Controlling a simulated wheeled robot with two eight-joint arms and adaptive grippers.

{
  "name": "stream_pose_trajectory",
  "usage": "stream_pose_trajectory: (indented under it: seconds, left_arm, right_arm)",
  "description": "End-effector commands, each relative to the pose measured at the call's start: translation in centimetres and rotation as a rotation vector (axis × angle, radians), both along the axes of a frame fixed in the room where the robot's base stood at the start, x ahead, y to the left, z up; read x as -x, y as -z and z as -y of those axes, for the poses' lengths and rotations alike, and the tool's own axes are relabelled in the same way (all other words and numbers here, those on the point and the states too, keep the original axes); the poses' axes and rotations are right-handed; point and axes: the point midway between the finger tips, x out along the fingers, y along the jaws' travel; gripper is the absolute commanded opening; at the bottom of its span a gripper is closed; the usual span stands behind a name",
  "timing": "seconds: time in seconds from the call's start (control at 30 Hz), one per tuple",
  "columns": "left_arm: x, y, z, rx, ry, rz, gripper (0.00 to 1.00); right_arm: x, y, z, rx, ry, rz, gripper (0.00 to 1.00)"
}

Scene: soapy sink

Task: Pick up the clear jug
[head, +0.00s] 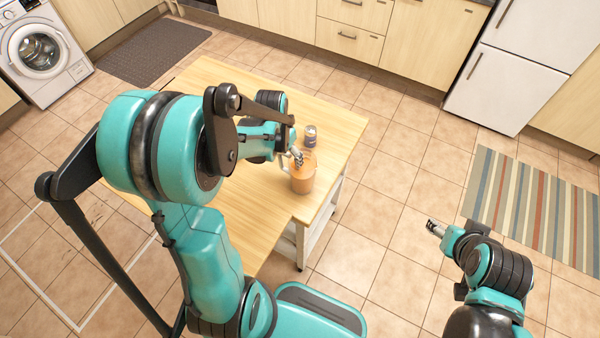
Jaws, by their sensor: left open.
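The clear jug (303,181) stands upright near the right edge of the wooden table; the wood colour shows through it. Its handle seems to be on its left side. My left gripper (297,158) is open at the jug's upper rim, reaching in from the upper left and overlapping the rim in the head view. I cannot tell whether the fingers touch the jug. My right gripper (435,228) is out over the floor, right of the table and away from the jug. Its fingers are too small to judge.
A small can or jar (310,135) stands on the wooden table (340,121) just behind the jug. My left arm hides much of the tabletop. A striped rug (535,210) lies on the tiled floor at right. Cabinets (350,30) line the back.

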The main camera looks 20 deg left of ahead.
Motion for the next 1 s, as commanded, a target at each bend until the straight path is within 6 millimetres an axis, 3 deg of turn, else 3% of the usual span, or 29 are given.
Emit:
stream_pose_trajectory:
  seconds: [0.1,0.33,0.6,0.63,1.0]
  left_arm:
    - [-0.15,1.00,0.03,0.000,0.000,0.000,0.74]
    - [-0.14,0.99,0.04,0.000,0.000,0.000,0.74]
    - [-0.15,0.98,0.02,-0.001,0.000,0.000,0.03]
    - [-0.16,0.98,0.02,-0.001,0.000,0.000,0.00]
    - [-0.18,0.45,0.02,-0.001,-0.001,0.001,0.00]
  right_arm:
    - [0.00,0.36,0.00,0.000,0.000,0.000,0.56]
    - [-0.01,0.27,0.00,0.000,0.000,0.000,0.56]
    - [-0.01,0.27,0.00,0.000,0.000,0.000,0.56]
    - [0.00,0.28,0.00,0.000,0.000,0.000,0.56]
    - [0.00,0.07,0.00,0.000,0.000,0.000,0.56]
